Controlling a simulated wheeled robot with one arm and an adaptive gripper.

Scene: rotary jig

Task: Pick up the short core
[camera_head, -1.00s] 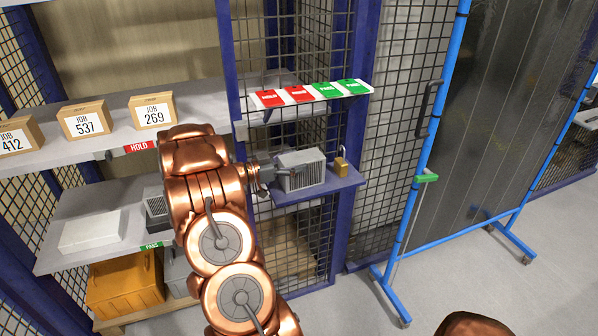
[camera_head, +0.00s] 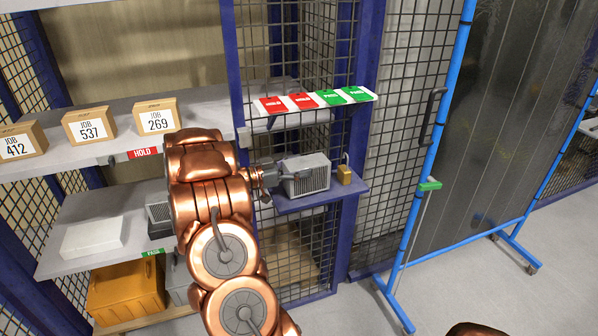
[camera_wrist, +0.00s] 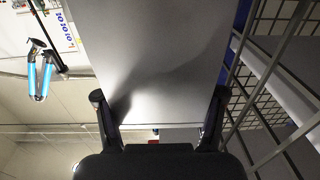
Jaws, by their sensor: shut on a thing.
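A grey finned block, which I take to be the short core (camera_head: 308,177), is at the small blue side shelf on the mesh post in the head view. My gripper (camera_head: 271,175) reaches it from the left and is shut on it. In the wrist view, a broad plain grey face of the block (camera_wrist: 155,50) fills the space between the two dark fingers of my gripper (camera_wrist: 158,103). I cannot tell whether its underside touches the shelf. My arm hides part of the shelves behind.
A brass padlock (camera_head: 344,174) stands just right of the block on the blue shelf (camera_head: 320,196). Red and green tags (camera_head: 315,99) line a ledge above. Job boxes (camera_head: 90,124) stand on the left shelf. A blue-framed screen (camera_head: 420,200) stands at right.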

